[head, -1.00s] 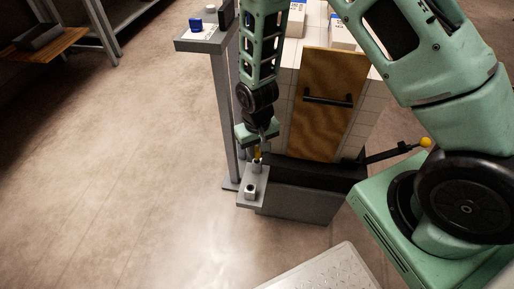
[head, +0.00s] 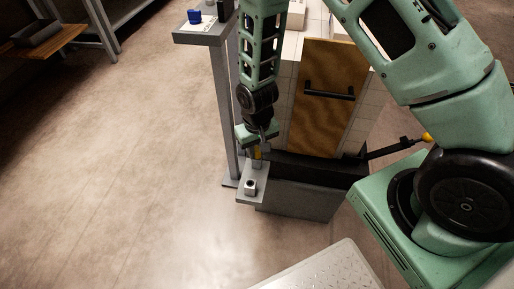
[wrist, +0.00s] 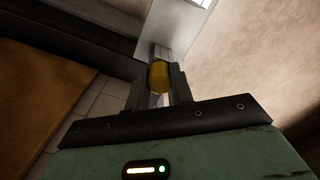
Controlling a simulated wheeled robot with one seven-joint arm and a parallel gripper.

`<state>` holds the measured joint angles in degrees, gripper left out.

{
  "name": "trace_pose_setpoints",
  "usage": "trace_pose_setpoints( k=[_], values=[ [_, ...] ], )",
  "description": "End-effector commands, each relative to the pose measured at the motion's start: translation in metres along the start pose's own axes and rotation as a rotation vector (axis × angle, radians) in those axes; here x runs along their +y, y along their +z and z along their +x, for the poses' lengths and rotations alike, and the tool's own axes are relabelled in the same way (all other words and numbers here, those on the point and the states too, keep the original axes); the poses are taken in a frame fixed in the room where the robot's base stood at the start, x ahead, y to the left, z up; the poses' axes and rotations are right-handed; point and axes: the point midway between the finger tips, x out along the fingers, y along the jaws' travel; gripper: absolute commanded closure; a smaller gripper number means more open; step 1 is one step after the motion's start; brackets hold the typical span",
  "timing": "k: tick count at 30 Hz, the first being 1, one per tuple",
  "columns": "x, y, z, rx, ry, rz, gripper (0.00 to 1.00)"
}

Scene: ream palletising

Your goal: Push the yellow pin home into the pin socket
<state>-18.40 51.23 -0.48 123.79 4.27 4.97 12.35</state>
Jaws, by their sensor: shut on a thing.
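The yellow pin (head: 257,153) is between the fingers of my gripper (head: 258,151), above the back part of a small grey bracket plate (head: 247,198). In the wrist view the pin's yellow part (wrist: 159,77) sits between the two dark fingers of my gripper (wrist: 158,88), which are shut on it. A grey metal shaft runs on from the yellow part towards the plate. The pin socket under the pin is mostly hidden, so I cannot tell how deep the pin sits. A square metal block (head: 250,186) with a dark top opening stands on the plate's front part.
Behind the bracket is a pallet load with a wooden board (head: 328,105) bearing a black handle. A black lever with a yellow knob (head: 427,137) sticks out to the right. A grey post stand (head: 206,36) rises at left. The floor at left is clear.

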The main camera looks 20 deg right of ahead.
Motion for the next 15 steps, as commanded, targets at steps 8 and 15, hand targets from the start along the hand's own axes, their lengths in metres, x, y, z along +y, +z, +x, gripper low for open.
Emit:
trace_pose_setpoints(
  k=[8,15],
  values=[
    [0.0000,0.0000,0.0011,0.000,0.000,0.000,0.52],
    [-0.0001,-0.0004,-0.0041,0.001,0.000,0.000,0.52]
  ],
)
